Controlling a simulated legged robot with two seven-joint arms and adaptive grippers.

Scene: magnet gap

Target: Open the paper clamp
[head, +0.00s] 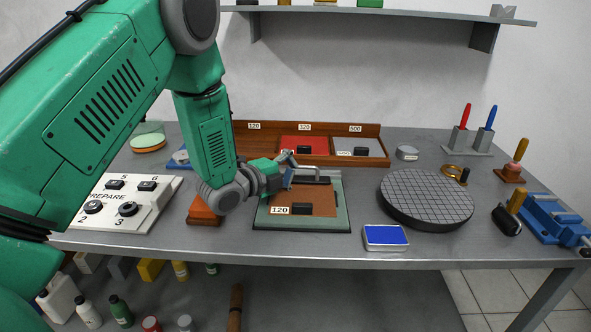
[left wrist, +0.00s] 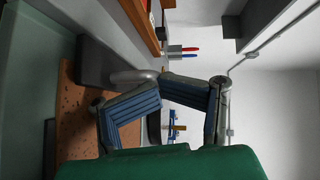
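The paper clamp (head: 313,180) is a grey metal bar with a raised handle, at the back edge of a green-rimmed board (head: 342,215). A brown sheet (head: 328,198) lies on the board. My left gripper (head: 291,178) is at the left end of the clamp handle. In the left wrist view its blue-grey fingertips (left wrist: 161,90) come together, with nothing seen between them. The rounded grey end of the handle (left wrist: 130,76) lies just beyond the tips; I cannot tell whether they touch it. The clamp appears lying low over the sheet. My right gripper is not in view.
A wooden tray with sheets (head: 375,132) stands behind the board. A control box (head: 150,205) is at left; a round gridded plate (head: 426,197), blue pad (head: 386,235) and blue vise (head: 555,215) are at right.

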